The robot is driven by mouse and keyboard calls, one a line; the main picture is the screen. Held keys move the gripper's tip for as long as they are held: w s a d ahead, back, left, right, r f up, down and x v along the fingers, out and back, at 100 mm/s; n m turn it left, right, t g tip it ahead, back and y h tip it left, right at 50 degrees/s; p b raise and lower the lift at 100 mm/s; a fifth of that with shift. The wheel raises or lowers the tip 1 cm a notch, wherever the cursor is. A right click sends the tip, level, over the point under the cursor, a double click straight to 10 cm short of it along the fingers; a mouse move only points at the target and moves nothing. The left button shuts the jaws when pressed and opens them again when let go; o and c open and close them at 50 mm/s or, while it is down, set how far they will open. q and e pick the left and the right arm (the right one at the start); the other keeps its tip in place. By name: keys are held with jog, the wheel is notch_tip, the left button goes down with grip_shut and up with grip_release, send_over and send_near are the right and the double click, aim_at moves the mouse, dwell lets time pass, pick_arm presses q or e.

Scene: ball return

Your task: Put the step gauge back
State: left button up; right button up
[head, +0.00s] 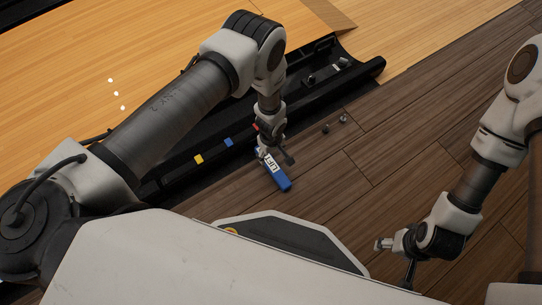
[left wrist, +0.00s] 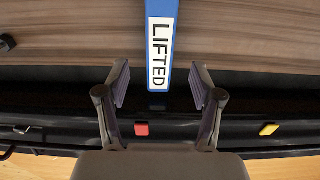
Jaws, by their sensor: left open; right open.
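The step gauge is not clearly identifiable; a blue bar (head: 282,181) with a white label reading "LIFTED" may be it. In the head view the bar lies beside the black trough, under my left gripper (head: 273,156). In the left wrist view the blue bar (left wrist: 161,48) runs from the top edge to between the open fingertips of my left gripper (left wrist: 160,85). The fingers stand apart on both sides of its near end, with gaps. My right gripper (head: 397,255) is low at the right over the wooden floor, away from the bar.
A long black trough (head: 372,66) runs beside the pale wooden lane. A yellow block (head: 198,158) and a blue block (head: 228,142) show along it; a red block (left wrist: 141,129) shows in the left wrist view. Floor to the right is clear.

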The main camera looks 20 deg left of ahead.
aim_at(270, 163)
pick_arm(q)
notch_tip(270, 163, up, 4)
jog(key=shift+f+p, duration=0.15)
jog(key=shift+p, duration=0.5)
jog(key=s+a+r+m, duration=0.5)
jog(key=s+r, duration=0.1)
jog(key=s, duration=0.4)
jog(key=s+a+r+m, duration=0.5)
jog(key=s+r, duration=0.1)
jog(key=s, duration=0.5)
jog(key=shift+s+a+r, duration=0.25)
jog(key=shift+s+a, duration=0.05)
